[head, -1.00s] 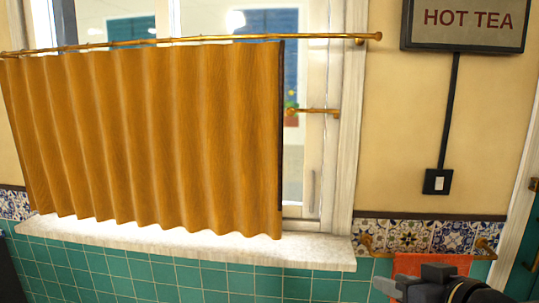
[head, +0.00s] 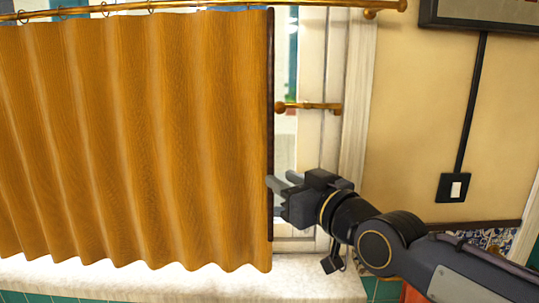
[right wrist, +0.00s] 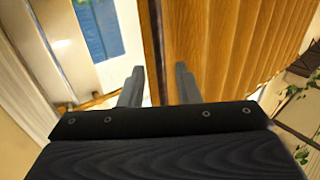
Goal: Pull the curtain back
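An orange-brown pleated curtain (head: 130,140) hangs from a brass rod (head: 200,5) and covers most of the window in the head view. Its right edge has a dark vertical strip (head: 270,130). My right gripper (head: 279,182) is at this edge, at lower mid-height. In the right wrist view its two fingers (right wrist: 157,85) are spread apart, with the dark edge strip (right wrist: 153,50) between or just beyond them; I cannot tell how deep it sits. The curtain (right wrist: 235,45) fills the right of that view. My left gripper is not in view.
The white sill (head: 320,283) runs below the curtain. A light switch (head: 454,187) is on the wall at right. A strip of window glass shows right of the curtain.

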